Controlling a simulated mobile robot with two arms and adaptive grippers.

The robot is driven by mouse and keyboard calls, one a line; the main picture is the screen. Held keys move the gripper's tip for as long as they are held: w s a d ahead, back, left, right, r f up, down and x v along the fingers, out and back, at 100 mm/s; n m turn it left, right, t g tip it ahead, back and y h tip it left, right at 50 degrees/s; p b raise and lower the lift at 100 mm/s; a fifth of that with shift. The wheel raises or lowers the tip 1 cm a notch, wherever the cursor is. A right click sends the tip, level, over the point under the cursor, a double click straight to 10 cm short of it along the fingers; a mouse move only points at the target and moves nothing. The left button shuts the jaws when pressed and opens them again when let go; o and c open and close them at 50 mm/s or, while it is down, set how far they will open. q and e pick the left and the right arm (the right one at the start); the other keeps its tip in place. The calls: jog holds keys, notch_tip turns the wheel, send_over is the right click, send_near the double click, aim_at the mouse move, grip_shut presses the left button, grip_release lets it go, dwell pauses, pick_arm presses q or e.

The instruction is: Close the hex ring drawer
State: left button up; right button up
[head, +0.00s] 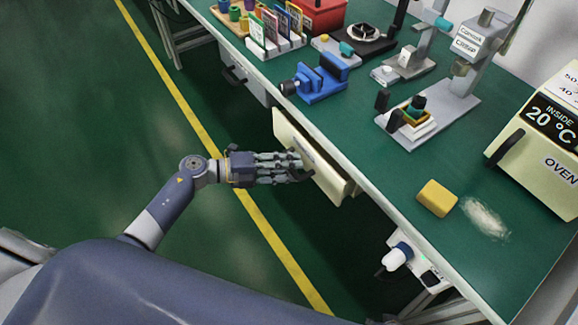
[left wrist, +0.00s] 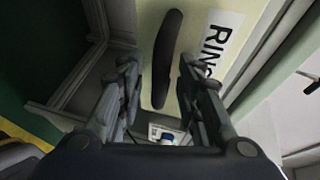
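The hex ring drawer has a cream front (head: 313,158) that stands out past the bench's front edge, so it is at least partly open. In the left wrist view its front (left wrist: 205,45) shows a dark bar handle (left wrist: 168,60) and a label of which "RIN" can be read. My left gripper (head: 300,166) is at the drawer front. In the left wrist view its fingers (left wrist: 160,85) are spread apart, one on each side of the handle's lower part, with nothing clearly held. Whether they touch the front cannot be told. My right gripper is out of view.
The green bench top (head: 350,120) carries a blue vice (head: 320,80), a dial stand (head: 430,115), an oven (head: 545,140) and a yellow block (head: 437,198). A grey drawer unit (head: 245,82) is under the bench. A white device (head: 397,257) hangs below. The floor in front is clear.

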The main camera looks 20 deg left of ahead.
aim_at(303, 159)
pick_arm(q)
grip_shut()
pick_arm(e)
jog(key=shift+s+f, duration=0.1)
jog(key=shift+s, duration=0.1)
